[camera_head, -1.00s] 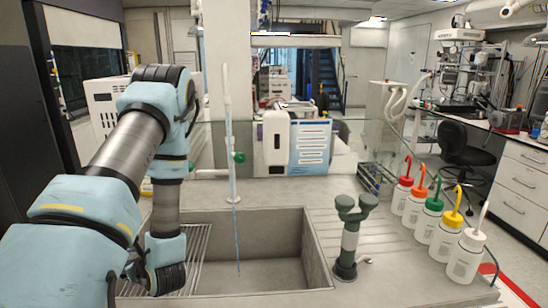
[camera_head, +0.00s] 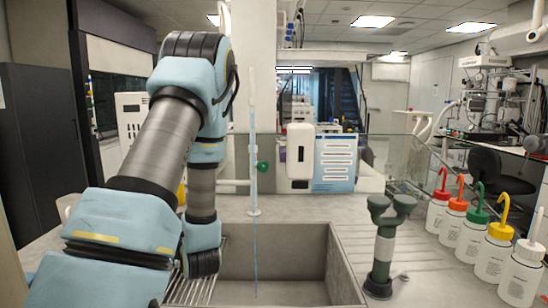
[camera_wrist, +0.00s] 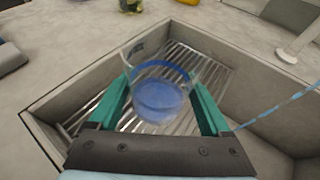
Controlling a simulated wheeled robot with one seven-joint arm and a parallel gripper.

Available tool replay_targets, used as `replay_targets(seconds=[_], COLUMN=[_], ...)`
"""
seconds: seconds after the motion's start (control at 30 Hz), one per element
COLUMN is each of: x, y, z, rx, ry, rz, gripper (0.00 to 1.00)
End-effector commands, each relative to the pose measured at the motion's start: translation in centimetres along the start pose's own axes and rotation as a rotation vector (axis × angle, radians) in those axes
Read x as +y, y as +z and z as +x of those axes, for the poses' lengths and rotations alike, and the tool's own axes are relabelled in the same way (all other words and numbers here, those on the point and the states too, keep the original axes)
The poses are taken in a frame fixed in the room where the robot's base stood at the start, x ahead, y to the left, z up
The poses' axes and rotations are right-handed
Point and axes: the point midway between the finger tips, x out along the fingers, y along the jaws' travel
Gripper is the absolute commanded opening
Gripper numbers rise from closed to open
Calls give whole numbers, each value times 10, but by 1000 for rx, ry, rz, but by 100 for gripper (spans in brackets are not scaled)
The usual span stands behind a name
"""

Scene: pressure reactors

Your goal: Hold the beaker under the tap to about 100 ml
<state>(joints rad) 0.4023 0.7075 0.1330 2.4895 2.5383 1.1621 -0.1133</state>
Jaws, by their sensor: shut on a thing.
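My gripper (camera_wrist: 160,105) is shut on a clear glass beaker (camera_wrist: 160,72), held between its green fingers over the wire rack in the sink. Blue liquid (camera_wrist: 158,98) shows in the lower part of the beaker; I cannot read its level against any marks. The tap (camera_head: 252,150) is a slim white post with a green knob (camera_head: 263,166). A thin blue stream (camera_head: 256,262) falls from it into the sink; in the wrist view the stream (camera_wrist: 282,107) runs to the right of the beaker, apart from it. In the head view my arm hides the gripper and beaker.
The grey sink (camera_head: 345,272) has a wire rack (camera_wrist: 215,75) on its left side.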

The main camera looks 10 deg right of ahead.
Motion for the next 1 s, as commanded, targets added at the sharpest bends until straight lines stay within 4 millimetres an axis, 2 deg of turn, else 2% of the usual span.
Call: replay_targets(seconds=[0.1, 0.27, 0.37, 0.5, 0.7, 0.8, 1.0], x=[-33, -76, -103, -143, -198, -218, -240], y=[38, 88, 114, 146, 176, 184, 191], z=[-2, -21, -38, -70, -128, -153, -184], rx=[-13, -12, -12, -10, -8, -8, -7], ry=[-4, 31, 56, 90, 115, 113, 101], rz=[-13, -23, -33, -47, -52, -47, -39], gripper=[23, 23, 23, 23, 23, 23, 23])
